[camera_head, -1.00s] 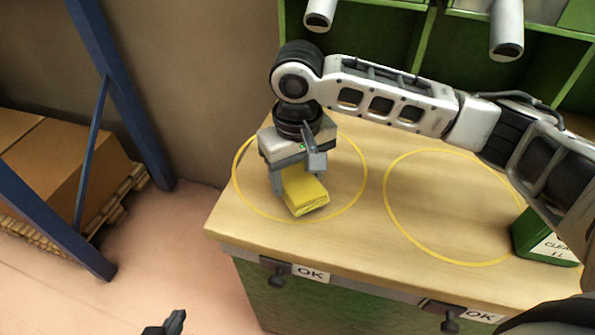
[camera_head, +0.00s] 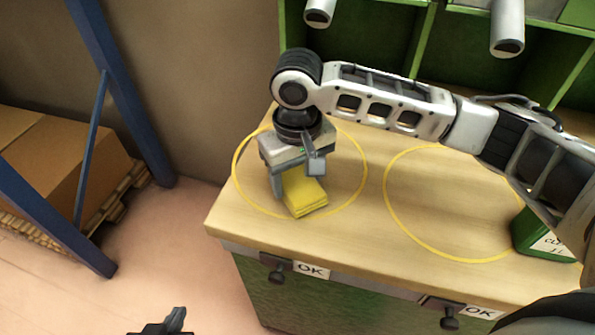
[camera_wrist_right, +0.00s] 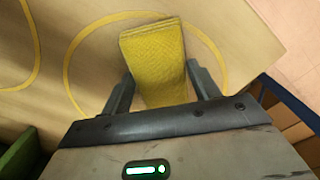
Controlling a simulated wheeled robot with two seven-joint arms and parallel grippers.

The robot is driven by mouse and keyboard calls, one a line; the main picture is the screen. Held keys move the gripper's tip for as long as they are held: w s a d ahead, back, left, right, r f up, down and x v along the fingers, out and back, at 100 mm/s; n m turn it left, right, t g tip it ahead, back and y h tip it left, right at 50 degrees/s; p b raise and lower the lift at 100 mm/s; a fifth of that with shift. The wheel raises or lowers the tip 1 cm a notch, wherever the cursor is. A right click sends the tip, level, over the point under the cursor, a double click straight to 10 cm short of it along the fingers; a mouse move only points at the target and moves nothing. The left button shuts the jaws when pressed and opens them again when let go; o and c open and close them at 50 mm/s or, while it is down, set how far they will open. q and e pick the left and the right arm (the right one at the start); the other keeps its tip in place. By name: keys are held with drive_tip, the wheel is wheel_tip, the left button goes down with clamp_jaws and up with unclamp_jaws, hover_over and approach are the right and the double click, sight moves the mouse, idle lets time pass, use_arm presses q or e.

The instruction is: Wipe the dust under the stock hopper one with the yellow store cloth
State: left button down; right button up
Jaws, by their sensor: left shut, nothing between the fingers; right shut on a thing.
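The yellow store cloth (camera_head: 305,190) is a folded pad inside the left yellow ring (camera_head: 362,191) on the wooden bench top. My right gripper (camera_head: 292,183) is shut on it from above, with the cloth low at the bench surface. The right wrist view shows the cloth (camera_wrist_right: 155,62) between the two fingers (camera_wrist_right: 160,92). Two white hopper spouts, the left one (camera_head: 319,10) and the right one (camera_head: 507,28), hang at the top; I cannot tell which is hopper one. No dust is visible in the ring. My left gripper (camera_head: 172,325) is shut and empty at the bottom edge, partly cut off.
A second yellow ring (camera_head: 388,208) lies to the right on the bench (camera_head: 370,235). A green cleaner container (camera_head: 535,238) stands at the right, partly hidden by my arm. Green shelving (camera_head: 375,50) rises behind. A blue rack (camera_head: 125,95) with cardboard boxes (camera_head: 60,160) stands left.

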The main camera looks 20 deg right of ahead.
drive_tip(key=shift+f, duration=0.25)
drive_tip(key=shift+d, duration=0.1)
